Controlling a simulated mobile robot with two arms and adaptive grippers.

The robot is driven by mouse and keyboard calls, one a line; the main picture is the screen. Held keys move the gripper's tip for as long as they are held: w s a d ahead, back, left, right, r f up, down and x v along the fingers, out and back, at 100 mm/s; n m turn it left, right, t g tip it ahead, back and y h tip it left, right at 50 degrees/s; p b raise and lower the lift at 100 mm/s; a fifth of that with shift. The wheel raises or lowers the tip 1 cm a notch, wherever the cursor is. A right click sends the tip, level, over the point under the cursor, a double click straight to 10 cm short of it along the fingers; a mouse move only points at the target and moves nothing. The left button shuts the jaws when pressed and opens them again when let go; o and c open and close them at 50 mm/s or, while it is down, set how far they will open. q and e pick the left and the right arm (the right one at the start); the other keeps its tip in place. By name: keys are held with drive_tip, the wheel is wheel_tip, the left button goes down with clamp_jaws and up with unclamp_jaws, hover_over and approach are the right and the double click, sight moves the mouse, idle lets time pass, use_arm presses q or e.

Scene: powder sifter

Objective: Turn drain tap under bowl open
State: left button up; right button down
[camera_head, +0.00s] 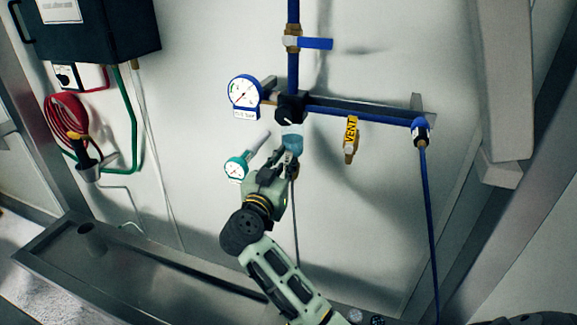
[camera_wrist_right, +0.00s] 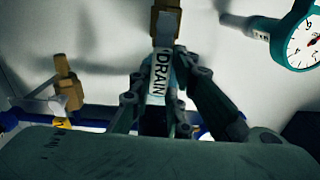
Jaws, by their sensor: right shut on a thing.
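The bowl (camera_head: 292,138) is a small translucent blue cup under the black regulator block (camera_head: 291,106) on the blue pipe. The drain tap shows in the right wrist view as a brass body (camera_wrist_right: 163,22) with a lever labelled DRAIN (camera_wrist_right: 160,72). The lever runs from the brass body down between the fingers. My right gripper (camera_head: 290,158) is just below the bowl in the head view and hides the tap there. In the wrist view my right gripper (camera_wrist_right: 160,88) is shut on the lever, one finger on each side. My left gripper is not in view.
A teal-rimmed gauge (camera_head: 236,168) hangs close left of the gripper. A blue-rimmed gauge (camera_head: 244,92) is above it. A yellow VENT valve (camera_head: 351,138) hangs to the right. A blue-handled valve (camera_head: 314,43) is above. A metal trough (camera_head: 150,270) runs along the wall below.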

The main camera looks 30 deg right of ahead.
drive_tip(key=shift+a+f+n, duration=0.15)
drive_tip(key=shift+n, duration=0.25)
drive_tip(key=c, duration=1.6)
unclamp_jaws()
drive_tip(key=shift+c, duration=0.2)
drive_tip(key=v, duration=1.2)
